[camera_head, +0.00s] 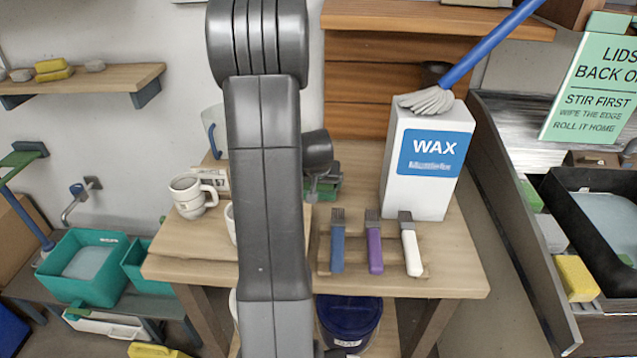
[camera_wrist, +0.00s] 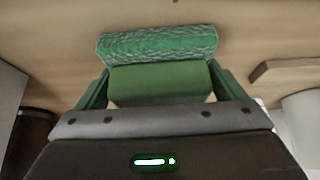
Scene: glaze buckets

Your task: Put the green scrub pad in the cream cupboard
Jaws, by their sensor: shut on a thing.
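The green scrub pad (camera_wrist: 157,45) shows in the wrist view, with a rough textured face and a smooth green part nearer to me. My gripper (camera_wrist: 160,80) is shut on it, with a green finger at either side. In the head view my arm hides most of the gripper. A bit of green (camera_head: 324,188) shows beside my arm over the wooden table, too small to tell pad from fingers. I cannot make out a cream cupboard in either view.
The wooden table (camera_head: 450,265) holds white mugs (camera_head: 193,197), a rack with several brushes (camera_head: 374,240) and a white WAX box (camera_head: 425,190) with a blue-handled mop on top. A slatted wooden unit (camera_head: 365,75) stands behind. Teal bins (camera_head: 85,268) are at left.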

